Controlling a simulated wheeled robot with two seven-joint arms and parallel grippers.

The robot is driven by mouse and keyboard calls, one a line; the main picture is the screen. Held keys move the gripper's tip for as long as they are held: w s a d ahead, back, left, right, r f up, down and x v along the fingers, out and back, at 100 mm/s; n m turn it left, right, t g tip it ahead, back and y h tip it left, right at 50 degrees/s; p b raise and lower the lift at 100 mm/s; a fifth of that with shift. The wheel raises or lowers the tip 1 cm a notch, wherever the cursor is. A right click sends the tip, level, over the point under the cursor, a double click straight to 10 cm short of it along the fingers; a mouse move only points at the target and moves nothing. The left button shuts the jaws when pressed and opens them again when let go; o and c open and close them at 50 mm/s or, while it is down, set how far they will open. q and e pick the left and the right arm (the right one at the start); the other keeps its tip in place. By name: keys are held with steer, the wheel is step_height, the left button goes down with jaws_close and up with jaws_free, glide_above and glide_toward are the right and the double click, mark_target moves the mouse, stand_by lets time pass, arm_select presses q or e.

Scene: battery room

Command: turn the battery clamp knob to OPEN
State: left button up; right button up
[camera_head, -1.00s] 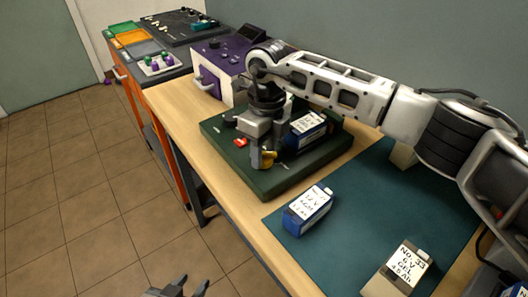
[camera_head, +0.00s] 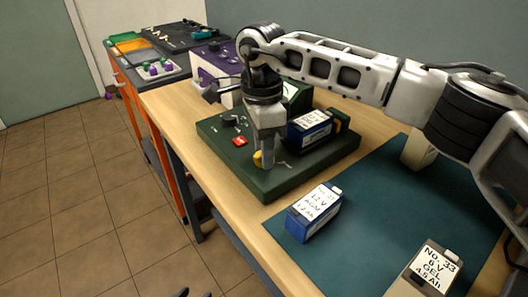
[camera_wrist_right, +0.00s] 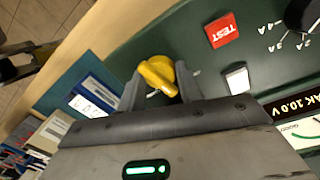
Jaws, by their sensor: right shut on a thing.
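The yellow clamp knob (camera_head: 257,158) sits near the front edge of the dark green tester board (camera_head: 290,185). My right gripper (camera_head: 266,160) points down over it and hides part of it in the head view. In the right wrist view the knob (camera_wrist_right: 157,75) lies between the two fingers of my right gripper (camera_wrist_right: 160,86), which are shut on it. The white marks beside it are too small or covered to read. A blue battery (camera_head: 311,133) stands on the board behind the gripper.
A red TEST button (camera_head: 240,141) is left of the knob. A blue battery (camera_head: 313,214) and a beige one (camera_head: 428,270) stand on the teal mat (camera_head: 385,195). A purple-and-white unit (camera_head: 213,75) is behind the board. Tiled floor lies left of the bench.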

steer(key=n+b, duration=0.1)
steer(key=n, duration=0.5)
steer(key=shift+r, duration=0.1)
steer(key=shift+n, duration=0.3)
stand_by(0.3)
steer(key=o, duration=0.7)
steer(key=shift+s, duration=0.1)
steer(key=r, duration=1)
steer(key=a+r+p, duration=0.1)
steer(key=r, duration=0.5)
steer(key=shift+w, duration=0.4)
